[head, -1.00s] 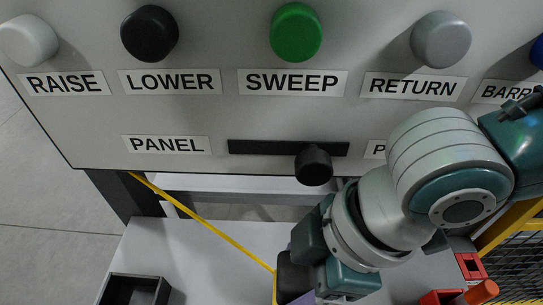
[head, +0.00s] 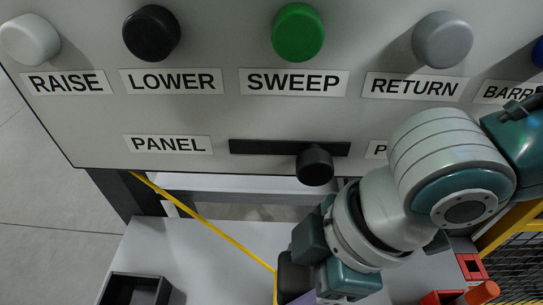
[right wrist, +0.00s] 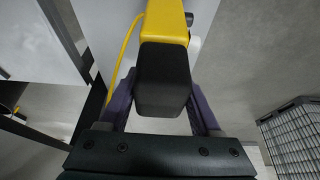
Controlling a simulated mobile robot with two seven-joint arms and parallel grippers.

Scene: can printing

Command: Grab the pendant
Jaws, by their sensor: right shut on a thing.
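The pendant (right wrist: 164,75) is a box with a black lower part and a yellow upper part, seen close up in the right wrist view. My right gripper (right wrist: 162,108) has its purple fingers on either side of the black part and is shut on it. In the head view the pendant's dark body (head: 291,272) shows at the bottom, partly hidden by my right wrist. A yellow cable (head: 205,228) runs from it up to the left, under the panel. My left gripper is in neither current view.
A control panel (head: 85,130) with several coloured buttons and a black slider knob (head: 315,166) stands in front. Below is a light grey table (head: 205,265) with a black bin (head: 117,290) at left. Red parts (head: 470,266) and yellow-framed mesh (head: 520,272) are at right.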

